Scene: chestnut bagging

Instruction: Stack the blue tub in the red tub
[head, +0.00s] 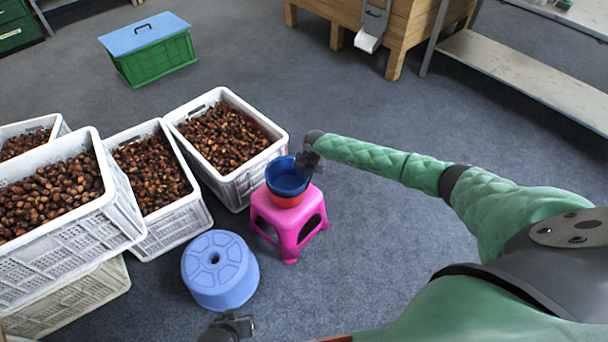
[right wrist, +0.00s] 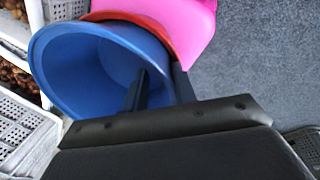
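The blue tub (head: 288,181) sits nested in the red tub (head: 286,200), its rim standing above the red one. Both are on the pink stool (head: 290,222). In the right wrist view the blue tub (right wrist: 100,68) is seen into from its rim, with part of the red tub (right wrist: 165,32) behind it. My right gripper (head: 308,160) is at the blue tub's right rim. Its fingers (right wrist: 160,80) stand apart, one inside the tub and one outside the wall. My left gripper (head: 240,322) is at the bottom edge, far from the tubs; its fingers are unclear.
White crates of chestnuts (head: 232,179) stand left of the stool. A blue round stool (head: 220,270) is at front left. A green box with a blue lid (head: 155,60) is at the back. A wooden bin (head: 400,35) and metal shelf (head: 530,75) stand behind. Floor right of the stool is clear.

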